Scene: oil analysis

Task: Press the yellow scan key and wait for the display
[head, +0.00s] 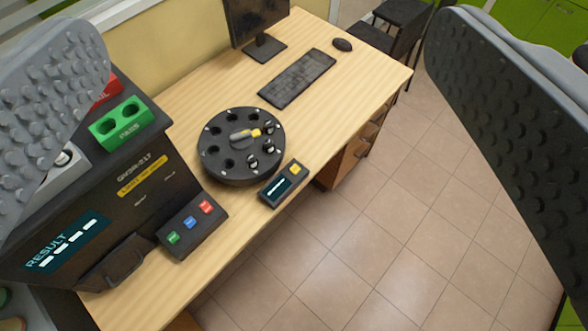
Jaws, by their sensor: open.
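The yellow scan key (295,169) is on the far right end of a small dark box (270,203) at the table's front edge. The box's small display (277,187) shows a light line of dashes. My gripper (275,110) is open, its two padded fingers wide apart at the left and right edges of the view. Nothing is between the fingers close up. The box and its key lie below, between the fingers in the picture and apart from both.
A round black carousel (215,165) with several vials stands beside the box. A large analyser (60,215) with a RESULT screen, button panel (180,240) and green PASS rack (122,122) stands left. A keyboard (297,78), mouse (342,45) and monitor (262,20) are behind. Floor is open at right.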

